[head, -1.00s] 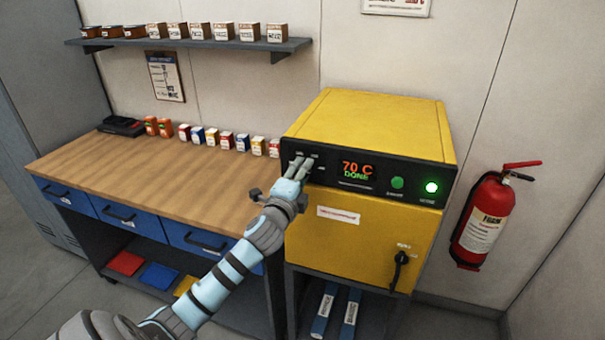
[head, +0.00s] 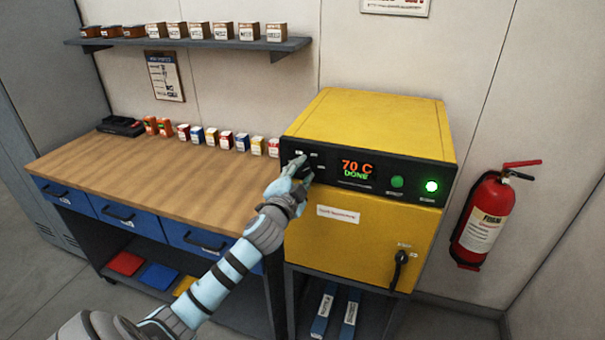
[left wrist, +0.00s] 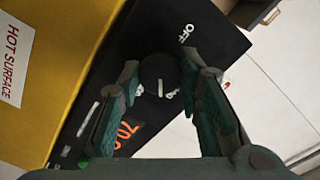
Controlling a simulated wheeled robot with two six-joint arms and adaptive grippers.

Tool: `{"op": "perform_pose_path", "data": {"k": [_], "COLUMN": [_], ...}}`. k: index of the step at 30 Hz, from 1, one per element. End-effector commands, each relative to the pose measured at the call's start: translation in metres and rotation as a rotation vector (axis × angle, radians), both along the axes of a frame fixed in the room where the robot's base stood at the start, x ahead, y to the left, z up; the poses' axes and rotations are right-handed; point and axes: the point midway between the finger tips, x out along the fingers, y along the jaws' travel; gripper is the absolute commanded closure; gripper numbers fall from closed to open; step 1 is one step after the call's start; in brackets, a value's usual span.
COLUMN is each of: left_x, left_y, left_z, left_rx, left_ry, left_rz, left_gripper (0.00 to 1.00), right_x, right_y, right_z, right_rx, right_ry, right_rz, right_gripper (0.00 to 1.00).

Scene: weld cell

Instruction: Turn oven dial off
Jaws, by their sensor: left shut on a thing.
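The yellow oven (head: 372,125) stands at the right of the bench, its black panel showing "70 C DONE" (head: 356,169) and a lit green lamp (head: 431,187). My left gripper (head: 299,168) is at the panel's left end. In the left wrist view its fingers stand on both sides of the round black dial (left wrist: 158,72), shut on it. The dial's white pointer mark (left wrist: 160,88) shows between the fingers. The white word OFF (left wrist: 187,33) is up and right of the dial. In the head view the hand hides the dial. My right gripper is not in view.
The wooden bench (head: 150,185) with small boxes along its back is left of the oven. A red fire extinguisher (head: 484,220) hangs at the right. A black door handle (head: 399,268) juts from the oven's front. A shelf (head: 190,43) is above the bench.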

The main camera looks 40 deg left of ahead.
Motion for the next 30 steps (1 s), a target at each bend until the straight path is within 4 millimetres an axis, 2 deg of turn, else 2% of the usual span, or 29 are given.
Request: {"op": "perform_pose_path", "data": {"k": [30], "left_x": [0.000], "left_y": [0.000], "left_z": [-0.002], "left_rx": [-0.908], "left_ry": [-0.318], "left_rz": [0.001], "left_gripper": [0.96], "right_x": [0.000], "right_y": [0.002], "right_z": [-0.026], "right_rx": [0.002], "right_ry": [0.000], "right_rz": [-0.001], "right_gripper": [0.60]}}
